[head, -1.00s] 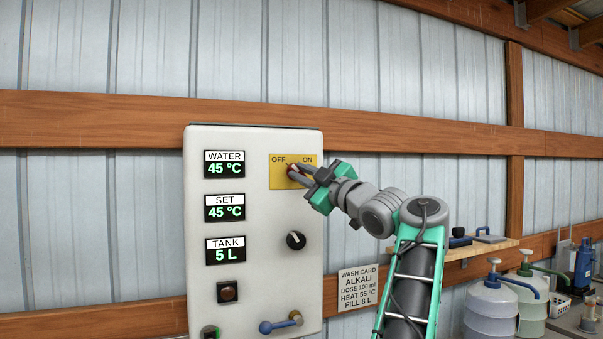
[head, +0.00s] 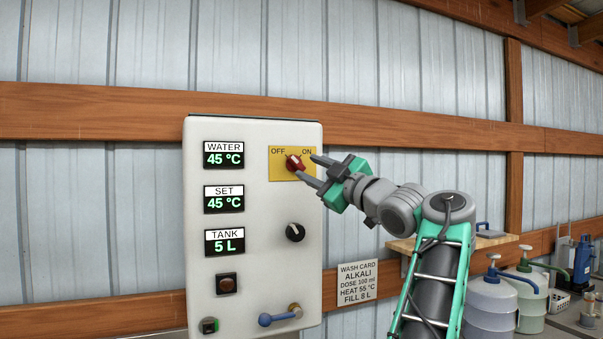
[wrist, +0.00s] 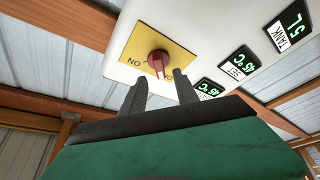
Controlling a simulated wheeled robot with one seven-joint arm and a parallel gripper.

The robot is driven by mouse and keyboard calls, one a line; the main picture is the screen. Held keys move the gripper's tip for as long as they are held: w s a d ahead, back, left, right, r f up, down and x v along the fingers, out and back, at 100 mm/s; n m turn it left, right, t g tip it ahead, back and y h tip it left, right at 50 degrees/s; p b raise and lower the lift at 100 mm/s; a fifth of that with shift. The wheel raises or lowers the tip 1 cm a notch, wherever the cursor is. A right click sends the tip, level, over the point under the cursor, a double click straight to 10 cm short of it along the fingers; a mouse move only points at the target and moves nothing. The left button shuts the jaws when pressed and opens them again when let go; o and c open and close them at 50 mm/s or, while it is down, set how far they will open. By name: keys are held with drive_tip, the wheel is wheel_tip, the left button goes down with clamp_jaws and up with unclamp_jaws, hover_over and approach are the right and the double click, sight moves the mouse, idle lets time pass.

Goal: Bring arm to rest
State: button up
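My gripper (head: 307,170) is open, its two grey fingers apart and empty, just right of the red rotary switch (head: 294,162) on its yellow OFF/ON plate (head: 279,175). The wrist view also shows the red switch (wrist: 158,62), beyond the fingertips with a gap between. The switch's white mark appears toward OFF in the head view. My arm reaches up from the lower right, bent, in front of the wall.
The white control box (head: 255,220) shows water 45 °C, set 45 °C and tank 5 L. A wooden shelf (head: 400,245) and pump-top containers (head: 490,305) are at right.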

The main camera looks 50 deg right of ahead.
drive_tip(key=shift+b+v, duration=0.3)
drive_tip(key=shift+v, duration=1.4)
